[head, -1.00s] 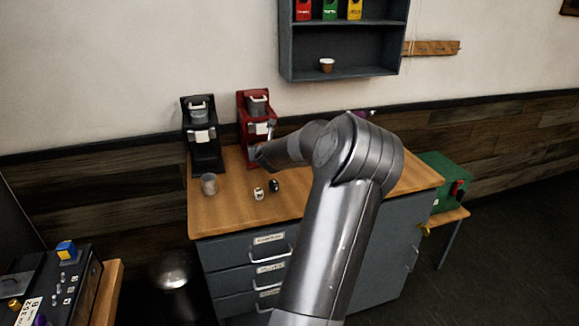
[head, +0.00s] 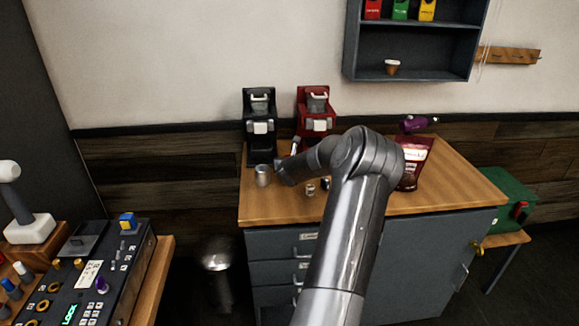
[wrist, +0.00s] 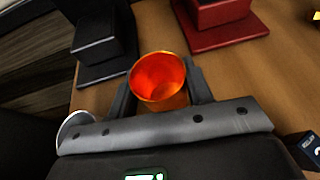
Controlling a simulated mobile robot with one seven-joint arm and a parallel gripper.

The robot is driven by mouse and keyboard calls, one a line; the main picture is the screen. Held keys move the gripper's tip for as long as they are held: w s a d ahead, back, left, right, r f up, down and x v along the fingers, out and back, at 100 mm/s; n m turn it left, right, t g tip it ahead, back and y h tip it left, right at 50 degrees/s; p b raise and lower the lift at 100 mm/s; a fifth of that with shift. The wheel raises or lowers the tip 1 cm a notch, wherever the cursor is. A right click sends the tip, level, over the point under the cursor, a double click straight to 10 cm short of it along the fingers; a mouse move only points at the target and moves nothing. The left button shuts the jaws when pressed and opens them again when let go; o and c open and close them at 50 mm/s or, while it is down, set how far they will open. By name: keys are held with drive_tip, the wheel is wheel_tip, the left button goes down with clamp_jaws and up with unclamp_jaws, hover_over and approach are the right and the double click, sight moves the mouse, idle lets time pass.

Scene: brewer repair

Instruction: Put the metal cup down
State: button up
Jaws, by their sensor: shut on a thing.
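My gripper (wrist: 160,88) is shut on a cup (wrist: 158,82) with a glowing orange-red inside and a shiny rim, which I take to be the metal cup. In the head view my gripper (head: 283,174) is low over the wooden counter (head: 450,187), in front of the gap between two brewers. The held cup is mostly hidden there, and I cannot tell whether it touches the counter. A separate grey cup (head: 262,176) stands just left of my gripper. Its pale round rim seems to show at the left in the wrist view (wrist: 74,126).
A black brewer (head: 260,127) and a red brewer (head: 318,112) stand at the back. Two small jars, one pale (head: 310,190) and one dark (head: 325,184), are right of my gripper. A dark red pouch (head: 411,165) stands farther right. The counter's right end is clear.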

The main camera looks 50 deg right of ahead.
drive_tip(key=shift+f, duration=0.9)
drive_tip(key=o, duration=1)
drive_tip(key=shift+f, duration=0.1)
